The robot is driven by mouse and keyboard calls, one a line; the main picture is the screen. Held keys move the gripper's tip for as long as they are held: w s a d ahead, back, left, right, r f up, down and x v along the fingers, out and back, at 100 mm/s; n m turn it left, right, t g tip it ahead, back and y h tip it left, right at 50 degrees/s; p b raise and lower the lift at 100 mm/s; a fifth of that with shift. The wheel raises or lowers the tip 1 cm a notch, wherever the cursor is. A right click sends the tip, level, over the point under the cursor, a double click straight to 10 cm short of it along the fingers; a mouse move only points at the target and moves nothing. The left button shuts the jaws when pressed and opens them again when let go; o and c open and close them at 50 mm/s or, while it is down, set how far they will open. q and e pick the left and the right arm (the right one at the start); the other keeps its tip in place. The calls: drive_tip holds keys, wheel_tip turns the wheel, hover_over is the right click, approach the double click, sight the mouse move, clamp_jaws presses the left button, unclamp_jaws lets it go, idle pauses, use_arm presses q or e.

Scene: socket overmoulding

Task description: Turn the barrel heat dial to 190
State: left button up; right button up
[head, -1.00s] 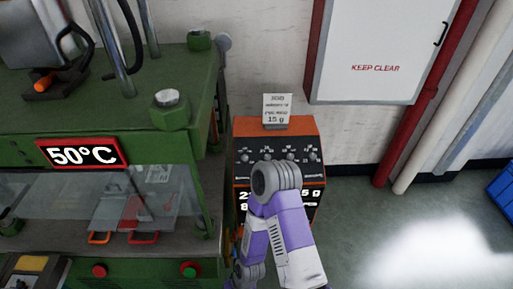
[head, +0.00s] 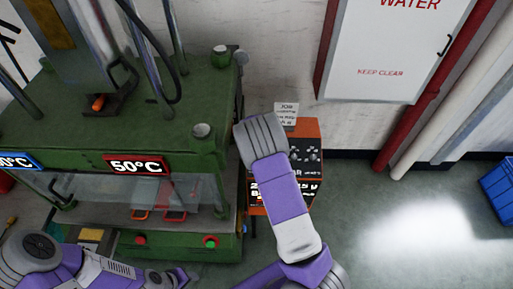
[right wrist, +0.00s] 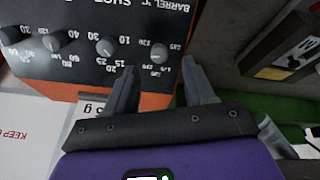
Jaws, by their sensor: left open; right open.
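The orange and black control box (head: 313,130) stands right of the green press in the head view. In the right wrist view its panel (right wrist: 75,65) appears upside down, with a row of knobs. The barrel heat dial (right wrist: 158,55) is the knob under the "BARREL T" lettering. My right gripper (right wrist: 161,65) is open, its fingertips on either side of this dial; contact cannot be told. The dial's pointer is too small to read. My right arm hides part of the box and its display in the head view. My left gripper (head: 174,278) is open at the bottom left, away from the box.
The green press (head: 165,100) with a red 50°C display (head: 137,165) stands close left of the box. A job card (head: 286,114) stands on the box. A white "KEEP CLEAR" cabinet (head: 395,50) hangs behind. Floor at right is clear, before a blue crate (head: 498,190).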

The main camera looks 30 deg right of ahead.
drive_tip(key=x, duration=0.7)
drive_tip(key=shift+w+d+r, duration=0.2)
drive_tip(key=shift+w+d, duration=0.05)
drive_tip(key=shift+w, duration=0.1)
clamp_jaws()
